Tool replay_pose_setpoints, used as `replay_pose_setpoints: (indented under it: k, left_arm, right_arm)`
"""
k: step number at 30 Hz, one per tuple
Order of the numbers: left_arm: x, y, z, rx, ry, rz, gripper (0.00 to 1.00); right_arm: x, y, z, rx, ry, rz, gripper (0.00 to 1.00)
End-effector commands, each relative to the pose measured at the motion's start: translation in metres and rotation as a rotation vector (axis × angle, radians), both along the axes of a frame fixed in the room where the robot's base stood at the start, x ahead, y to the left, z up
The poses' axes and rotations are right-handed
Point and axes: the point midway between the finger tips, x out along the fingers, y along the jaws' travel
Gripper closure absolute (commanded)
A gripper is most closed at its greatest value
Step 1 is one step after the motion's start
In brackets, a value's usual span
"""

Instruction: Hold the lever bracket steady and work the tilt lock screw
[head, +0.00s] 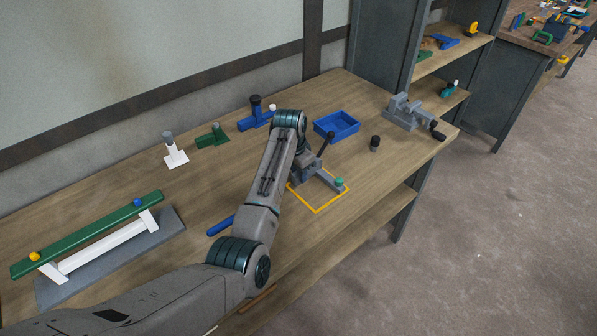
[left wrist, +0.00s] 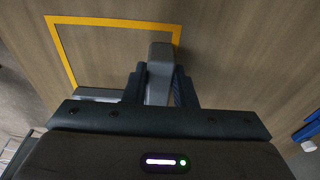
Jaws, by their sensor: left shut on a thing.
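The grey lever bracket (head: 325,180) lies at the yellow outlined square on the bench, with a dark lever (head: 326,144) rising at its back. A teal-green knob (head: 339,183) sits at its front right end; I cannot tell whether this is the tilt lock screw. My left gripper (head: 304,166) reaches down to the bracket's left part, mostly hidden by its own arm. In the left wrist view its two fingers (left wrist: 159,88) are shut on a grey upright part of the bracket (left wrist: 160,65). My right gripper is not in view.
A blue tray (head: 337,125), a dark knob-like cylinder (head: 375,143) and a grey vise (head: 408,112) stand to the right. Blue, green and white parts line the back. A green beam on white legs (head: 95,235) stands at the left.

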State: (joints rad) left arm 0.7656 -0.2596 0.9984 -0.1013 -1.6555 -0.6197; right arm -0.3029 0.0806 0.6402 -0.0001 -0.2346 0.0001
Motion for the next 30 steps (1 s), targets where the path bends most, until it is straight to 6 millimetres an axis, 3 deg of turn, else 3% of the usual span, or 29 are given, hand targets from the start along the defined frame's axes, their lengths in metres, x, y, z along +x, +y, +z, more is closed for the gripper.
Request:
replay_pose_setpoints:
  k: [30]
  left_arm:
    - [-0.0014,0.0002,-0.0046,0.001,0.005,0.000,1.00]
  right_arm:
    - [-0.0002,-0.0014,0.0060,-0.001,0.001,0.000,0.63]
